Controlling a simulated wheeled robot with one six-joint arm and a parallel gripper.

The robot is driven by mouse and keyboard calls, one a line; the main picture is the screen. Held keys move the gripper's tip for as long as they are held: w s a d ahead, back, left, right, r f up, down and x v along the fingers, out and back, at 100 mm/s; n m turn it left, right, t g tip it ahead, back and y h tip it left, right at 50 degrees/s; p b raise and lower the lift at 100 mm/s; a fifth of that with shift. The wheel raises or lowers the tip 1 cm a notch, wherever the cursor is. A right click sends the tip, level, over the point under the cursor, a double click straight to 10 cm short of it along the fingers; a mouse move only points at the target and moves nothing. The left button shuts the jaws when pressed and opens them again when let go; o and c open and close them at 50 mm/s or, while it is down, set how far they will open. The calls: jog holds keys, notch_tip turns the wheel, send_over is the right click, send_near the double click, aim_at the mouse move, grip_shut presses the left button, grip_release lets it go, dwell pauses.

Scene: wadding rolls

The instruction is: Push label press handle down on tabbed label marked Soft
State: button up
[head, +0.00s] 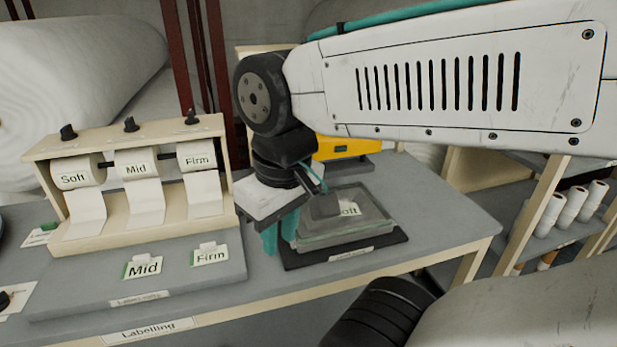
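The label press is a dark flat base (392,237) with a translucent grey-green plate (345,232) over it, on the table right of the label rack. A white label marked Soft (349,208) shows at the plate; only "olt" is readable, its left part hidden by a dark grey block (324,207). I cannot tell whether this block is the press handle or part of my wrist. My gripper (279,236), with teal fingers pointing down, is at the press's left edge. Whether it touches the press, and how far its fingers are apart, is unclear.
A wooden rack (130,145) holds Soft, Mid and Firm label rolls at left. Tabbed Mid (142,267) and Firm (210,255) labels lie on the grey board before it. A yellow device (342,148) stands behind the press. The table (450,215) is clear right of the press.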

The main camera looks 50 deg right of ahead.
grip_shut()
jog(key=w+d+r+n+g, duration=0.1)
jog(key=w+d+r, duration=0.45)
jog(key=r, duration=0.25)
jog(key=w+d+r+n, duration=0.1)
jog(key=w+d+r, duration=0.4)
jog(key=d+r, duration=0.15)
jog(key=w+d+r+n, duration=0.1)
jog(key=d+r, duration=0.2)
jog(key=d, duration=0.3)
jog(key=w+d+r+n+g, duration=0.1)
jog(key=d+r, duration=0.3)
jog(key=d, duration=0.2)
jog(key=w+d+r, duration=0.1)
jog(key=d+r, duration=0.3)
jog(key=d, duration=0.2)
jog(key=shift+w+n, duration=0.25)
jog(key=shift+n, duration=0.15)
jog(key=shift+a+f, duration=0.1)
